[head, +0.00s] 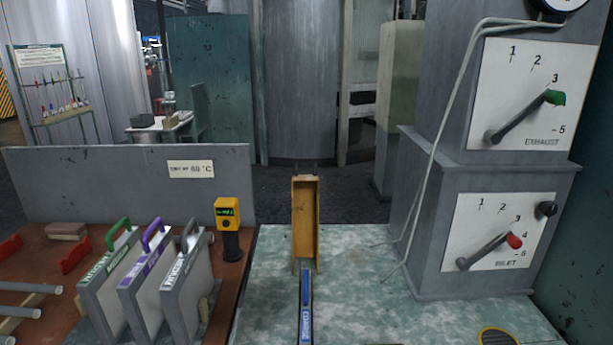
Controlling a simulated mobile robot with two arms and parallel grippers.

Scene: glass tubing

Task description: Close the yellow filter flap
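The yellow flap (305,222) stands upright at the centre of the head view, at the far edge of the green speckled worktop. It looks like a narrow channel with raised side walls, and it is raised rather than lying flat. Directly in front of its foot is a filter with a blue handle (305,290), its label reading COARSE; it is seen edge-on and cut off by the bottom of the picture. What lies below it is hidden. Neither of my grippers is in view.
Left on the brown bench stand filters with green (118,233), purple (153,233) and grey (190,234) handles, plus a yellow handheld meter (228,213). Right is a grey cabinet with exhaust (527,116) and inlet (490,251) levers. A cable hangs beside it. The worktop between is mostly clear.

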